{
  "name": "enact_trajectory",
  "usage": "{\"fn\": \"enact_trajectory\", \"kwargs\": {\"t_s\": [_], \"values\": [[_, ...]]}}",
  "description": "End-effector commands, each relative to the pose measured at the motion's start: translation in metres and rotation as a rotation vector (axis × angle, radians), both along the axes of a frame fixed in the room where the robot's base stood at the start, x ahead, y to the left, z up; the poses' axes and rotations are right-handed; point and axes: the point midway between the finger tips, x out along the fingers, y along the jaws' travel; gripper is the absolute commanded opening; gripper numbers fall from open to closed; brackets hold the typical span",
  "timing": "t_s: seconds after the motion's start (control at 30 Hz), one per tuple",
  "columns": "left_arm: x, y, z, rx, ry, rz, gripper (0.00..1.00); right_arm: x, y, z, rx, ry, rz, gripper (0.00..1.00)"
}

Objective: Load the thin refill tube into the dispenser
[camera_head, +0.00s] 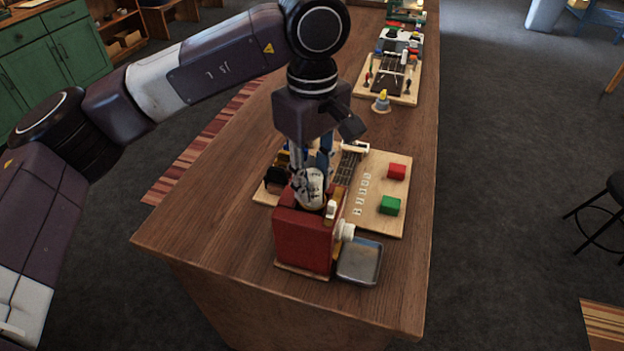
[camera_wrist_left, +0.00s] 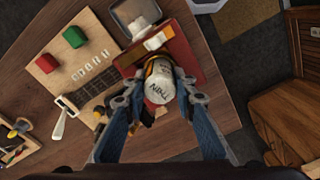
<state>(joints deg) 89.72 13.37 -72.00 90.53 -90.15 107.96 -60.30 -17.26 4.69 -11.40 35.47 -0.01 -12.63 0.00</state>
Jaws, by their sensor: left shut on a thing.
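The thin refill tube (camera_head: 309,190) is a pale cylinder with dark lettering. My left gripper (camera_head: 312,170) points down and is shut on it. The tube's end with the lettering also shows in the left wrist view (camera_wrist_left: 159,88), between the two fingers (camera_wrist_left: 156,97). The red dispenser (camera_head: 300,240) stands at the near end of the wooden counter, with a white knob (camera_head: 345,231) on its right side. The tube overlaps the dispenser's top in the head view; how far it sits inside is hidden. My right gripper is not in view.
A metal tray (camera_head: 360,262) lies at the dispenser's right. Behind is a wooden board (camera_head: 375,219) with a red block (camera_head: 396,171), a green block (camera_head: 390,206) and a fretboard strip (camera_head: 349,165). The counter's (camera_head: 200,232) left side is clear.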

Motion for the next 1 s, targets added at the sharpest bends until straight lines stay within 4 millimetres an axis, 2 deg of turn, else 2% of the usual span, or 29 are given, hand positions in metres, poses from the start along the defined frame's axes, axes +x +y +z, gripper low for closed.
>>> {"fn": "enact_trajectory", "kwargs": {"t_s": [1.0], "values": [[0.0001, -0.0004, 0.0006, 0.0, 0.0, 0.0, 0.01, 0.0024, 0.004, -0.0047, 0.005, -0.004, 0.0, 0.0]]}}
